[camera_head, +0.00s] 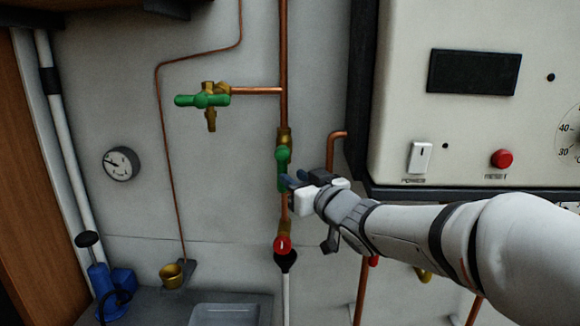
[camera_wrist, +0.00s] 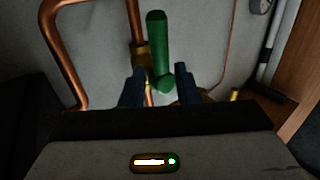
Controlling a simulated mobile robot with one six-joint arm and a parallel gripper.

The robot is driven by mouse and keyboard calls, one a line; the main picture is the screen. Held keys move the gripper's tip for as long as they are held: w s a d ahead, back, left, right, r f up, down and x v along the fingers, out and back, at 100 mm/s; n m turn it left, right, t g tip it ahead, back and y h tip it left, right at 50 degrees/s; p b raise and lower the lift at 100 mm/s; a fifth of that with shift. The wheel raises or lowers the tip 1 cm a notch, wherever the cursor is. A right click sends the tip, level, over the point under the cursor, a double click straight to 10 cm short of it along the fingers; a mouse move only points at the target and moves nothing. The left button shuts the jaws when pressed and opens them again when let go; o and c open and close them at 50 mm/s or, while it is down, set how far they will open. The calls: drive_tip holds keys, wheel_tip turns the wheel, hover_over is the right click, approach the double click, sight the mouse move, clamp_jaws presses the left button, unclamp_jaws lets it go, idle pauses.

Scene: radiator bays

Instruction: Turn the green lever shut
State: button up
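A green lever (camera_head: 282,156) sits on a brass valve body on the vertical copper pipe (camera_head: 283,60). It stands upright, in line with the pipe. In the wrist view the lever (camera_wrist: 158,40) rises past my fingers, with its rounded lower end between or just beyond the fingertips. My gripper (camera_head: 289,181) is at the lever's lower part, reaching in from the right. In the wrist view my gripper (camera_wrist: 161,84) is open, with a gap on both sides of the lever. I cannot tell whether either finger touches it. A second green lever (camera_head: 203,100) lies horizontal on a brass tap at upper left.
A red round part (camera_head: 282,245) is on the same pipe below. A white control box (camera_head: 460,100) with a switch and red button overhangs at right. A bent copper pipe (camera_head: 335,148) is close beside my gripper. A gauge (camera_head: 121,163) hangs at left; the wall between is mostly clear.

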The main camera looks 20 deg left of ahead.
sight(285, 172)
drive_tip(key=p+x, duration=0.1)
drive_tip(key=x, duration=0.5)
drive_tip(key=shift+w+a, duration=0.1)
drive_tip(key=shift+c, duration=0.6)
clamp_jaws()
